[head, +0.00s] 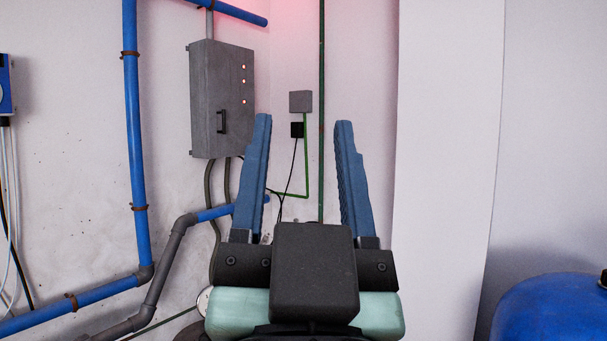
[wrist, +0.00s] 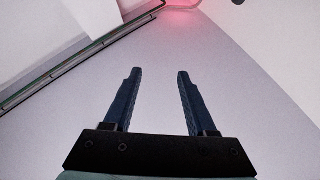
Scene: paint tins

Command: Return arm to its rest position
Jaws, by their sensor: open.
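My gripper (head: 303,122) stands upright in the middle of the head view, its two blue fingers apart and pointing up. Nothing is between the fingers. It also shows in the wrist view (wrist: 158,75), open and empty, against a plain pale wall. No paint tins are visible in either view.
Behind my gripper, a grey electrical cabinet (head: 222,100) with red lights and a small grey box (head: 300,101) are on the wall. Blue pipes (head: 133,110) run along the left. A white wall section (head: 445,150) is at the right. A blue rounded object (head: 550,310) is at the lower right.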

